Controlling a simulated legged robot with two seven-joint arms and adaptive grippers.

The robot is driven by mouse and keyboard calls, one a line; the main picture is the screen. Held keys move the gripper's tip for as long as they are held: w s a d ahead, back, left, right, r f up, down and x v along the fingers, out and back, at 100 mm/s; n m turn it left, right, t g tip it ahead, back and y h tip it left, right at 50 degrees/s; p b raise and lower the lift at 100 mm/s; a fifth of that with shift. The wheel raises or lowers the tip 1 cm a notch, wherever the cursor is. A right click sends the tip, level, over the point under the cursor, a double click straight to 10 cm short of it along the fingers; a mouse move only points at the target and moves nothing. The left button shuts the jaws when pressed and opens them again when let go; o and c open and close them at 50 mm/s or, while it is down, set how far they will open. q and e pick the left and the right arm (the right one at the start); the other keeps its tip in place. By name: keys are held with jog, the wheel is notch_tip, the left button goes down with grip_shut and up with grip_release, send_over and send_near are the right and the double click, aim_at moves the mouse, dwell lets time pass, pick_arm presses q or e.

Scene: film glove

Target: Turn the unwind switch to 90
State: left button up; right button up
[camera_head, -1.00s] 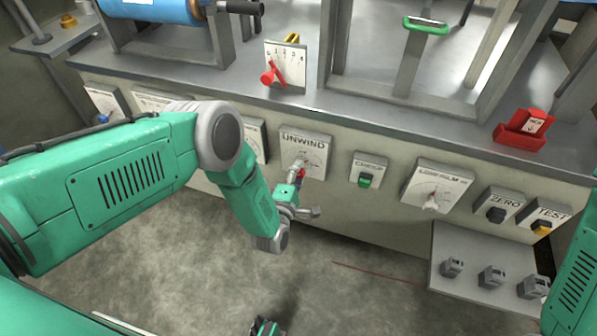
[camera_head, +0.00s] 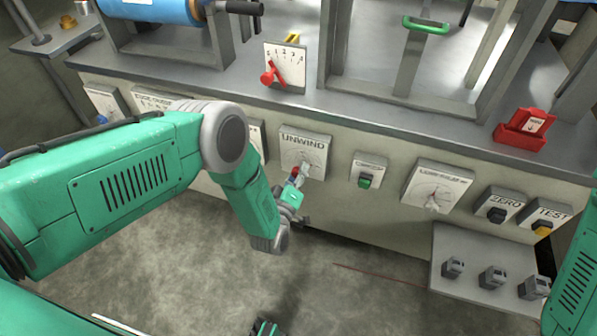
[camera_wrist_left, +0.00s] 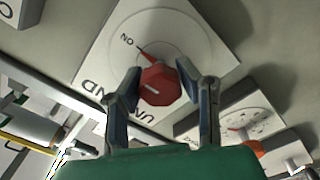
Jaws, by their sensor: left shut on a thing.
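The unwind switch is a red knob with a pointer on a white dial panel labelled UNWIND (camera_head: 304,146), on the front of the machine. In the left wrist view the red knob (camera_wrist_left: 160,86) sits between the two fingers of my left gripper (camera_wrist_left: 163,95), which is shut on it. Its thin red pointer is close to the word "ON". In the head view my left gripper (camera_head: 293,184) reaches the panel from below left and hides part of the knob. The dial's other marks are too small to read. My right gripper is not clearly in view.
Right of the panel are a green button box (camera_head: 366,172), another dial panel (camera_head: 436,188), a ZERO switch (camera_head: 501,206) and a TEST switch (camera_head: 540,217). A red-pointer scale (camera_head: 285,66) and a red holder (camera_head: 523,130) are on the ledge above.

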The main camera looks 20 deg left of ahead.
pick_arm(q)
jog(key=shift+s+d+f+m, duration=0.25)
jog(key=shift+s+f+m, duration=0.1)
jog(key=shift+f+m, duration=0.05)
grip_shut()
jog(key=o, duration=1.2)
grip_release()
jog(key=shift+w+r, duration=0.15)
jog(key=shift+a, duration=0.1)
jog(key=shift+s, duration=0.25)
jog(key=s, duration=1.1)
jog(key=shift+s+a, duration=0.15)
jog(key=shift+s, duration=0.05)
